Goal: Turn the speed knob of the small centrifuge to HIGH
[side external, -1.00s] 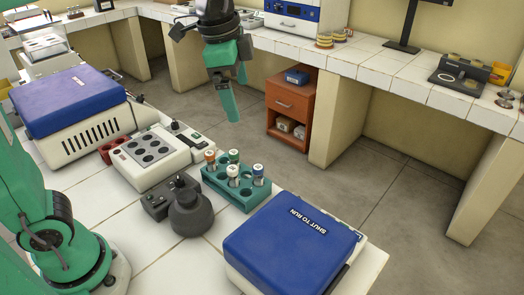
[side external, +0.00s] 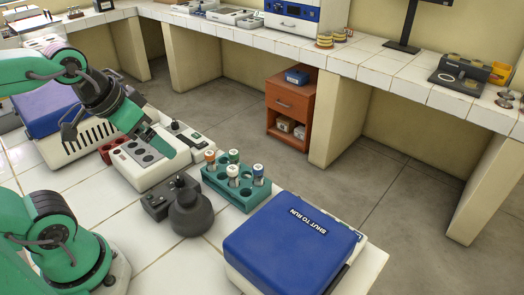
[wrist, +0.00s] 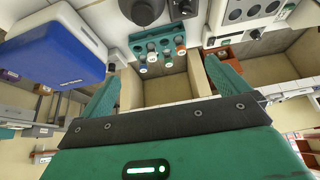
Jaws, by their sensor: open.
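The small centrifuge (side external: 285,245) has a blue lid marked "SHUT TO RUN" over a white body and stands at the bench's front right corner. Its lid is down. A bit of lettering shows at its right edge, but I cannot make out the speed knob or its setting. In the wrist view a blue-lidded white box (wrist: 55,48), which looks like the same centrifuge, is at upper left. My gripper (side external: 168,147) is open and empty, above the grey-white block unit and well apart from the centrifuge. In the wrist view its fingers (wrist: 160,75) stand wide apart.
A teal rack (side external: 232,196) with several capped tubes stands between my gripper and the centrifuge. A dark round-topped device (side external: 190,212) is beside it. The white block unit (side external: 135,175) and a larger blue-lidded machine (side external: 45,110) are at left. Open floor lies beyond the bench.

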